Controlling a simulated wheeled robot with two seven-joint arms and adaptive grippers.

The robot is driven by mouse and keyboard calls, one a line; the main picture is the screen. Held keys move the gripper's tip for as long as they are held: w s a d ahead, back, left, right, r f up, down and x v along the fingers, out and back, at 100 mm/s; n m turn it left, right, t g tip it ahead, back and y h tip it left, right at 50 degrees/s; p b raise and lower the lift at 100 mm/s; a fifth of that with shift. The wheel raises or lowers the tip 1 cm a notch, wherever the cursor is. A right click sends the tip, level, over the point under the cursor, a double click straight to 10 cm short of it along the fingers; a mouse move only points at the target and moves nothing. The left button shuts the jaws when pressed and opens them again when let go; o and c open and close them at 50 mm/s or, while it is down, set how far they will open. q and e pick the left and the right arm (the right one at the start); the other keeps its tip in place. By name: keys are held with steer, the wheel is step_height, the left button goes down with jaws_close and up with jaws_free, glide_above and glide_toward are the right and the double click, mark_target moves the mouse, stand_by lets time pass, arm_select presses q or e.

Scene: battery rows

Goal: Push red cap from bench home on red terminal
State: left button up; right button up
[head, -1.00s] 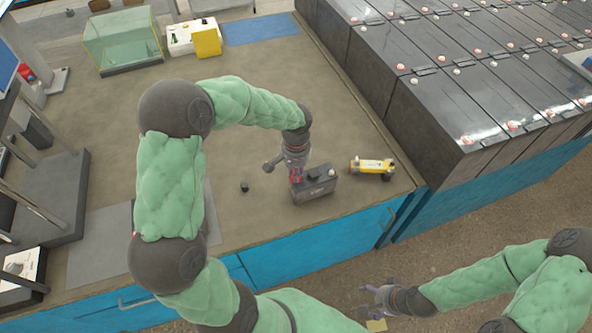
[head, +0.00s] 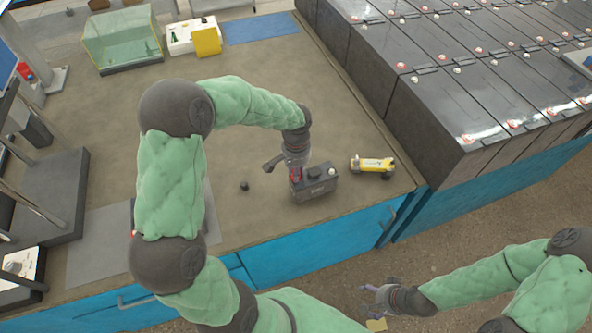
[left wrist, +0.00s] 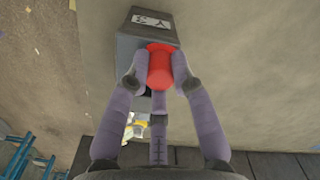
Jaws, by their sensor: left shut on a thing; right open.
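The red cap (left wrist: 160,66) is between the fingertips of my left gripper (left wrist: 160,75) in the left wrist view. The dark battery (head: 316,185) stands on the bench (head: 290,225), and its labelled end also shows in the left wrist view (left wrist: 148,19). My left gripper (head: 296,174) is shut on the cap at the left end of the battery's top. The cap and fingers hide the red terminal, so I cannot tell how far the cap sits on it. My right gripper (head: 372,300) is open and empty, off the bench's front side.
A small black cap (head: 244,186) lies on the bench left of the battery. A yellow tool (head: 372,166) lies to its right. Rows of large black batteries (head: 440,100) stand at the right. The bench behind the battery is clear.

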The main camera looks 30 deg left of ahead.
arm_select(q)
steer(key=shift+f, duration=0.2)
steer(key=o, duration=1.3)
steer(key=shift+r, duration=0.15)
steer(key=shift+r+p, duration=2.6)
steer(key=shift+r, duration=0.85)
